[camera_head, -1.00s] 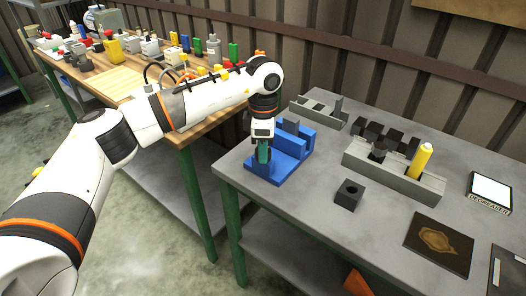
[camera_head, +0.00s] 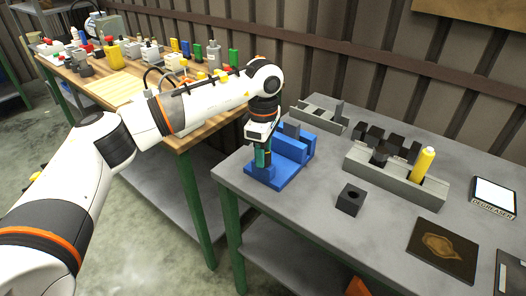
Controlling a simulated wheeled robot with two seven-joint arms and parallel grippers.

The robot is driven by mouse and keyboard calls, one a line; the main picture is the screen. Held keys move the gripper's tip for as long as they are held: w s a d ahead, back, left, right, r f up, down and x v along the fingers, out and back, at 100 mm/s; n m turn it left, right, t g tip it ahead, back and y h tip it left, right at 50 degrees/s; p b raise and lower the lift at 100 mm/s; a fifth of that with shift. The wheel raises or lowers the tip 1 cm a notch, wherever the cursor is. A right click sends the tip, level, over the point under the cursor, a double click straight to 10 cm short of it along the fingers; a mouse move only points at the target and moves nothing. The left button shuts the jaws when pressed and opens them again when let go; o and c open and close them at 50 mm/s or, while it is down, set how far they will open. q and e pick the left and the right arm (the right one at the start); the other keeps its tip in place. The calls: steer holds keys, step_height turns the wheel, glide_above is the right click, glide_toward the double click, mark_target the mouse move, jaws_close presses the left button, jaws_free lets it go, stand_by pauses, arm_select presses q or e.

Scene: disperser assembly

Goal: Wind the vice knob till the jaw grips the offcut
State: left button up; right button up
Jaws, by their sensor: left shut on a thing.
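The blue vice (camera_head: 285,165) stands near the left end of the grey table. A grey offcut (camera_head: 292,128) stands upright between its blue blocks; whether the jaw touches it I cannot tell. My left gripper (camera_head: 262,160) points down at the front of the vice and is shut on the teal-green knob, most of which its fingers hide. My right gripper is not in view.
A grey rack (camera_head: 413,184) holds a yellow bottle (camera_head: 424,163). A black block with a hole (camera_head: 350,200) stands in front of it. A degreaser box (camera_head: 493,194) and a brown stained plate (camera_head: 442,248) lie to the right. Another grey holder (camera_head: 322,116) stands behind the vice.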

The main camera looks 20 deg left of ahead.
arm_select(q)
steer(key=shift+r, duration=0.1)
steer(key=o, duration=1)
step_height(320, 180, up, 12)
steer(key=shift+f+b, duration=0.1)
steer(key=shift+b, duration=0.35)
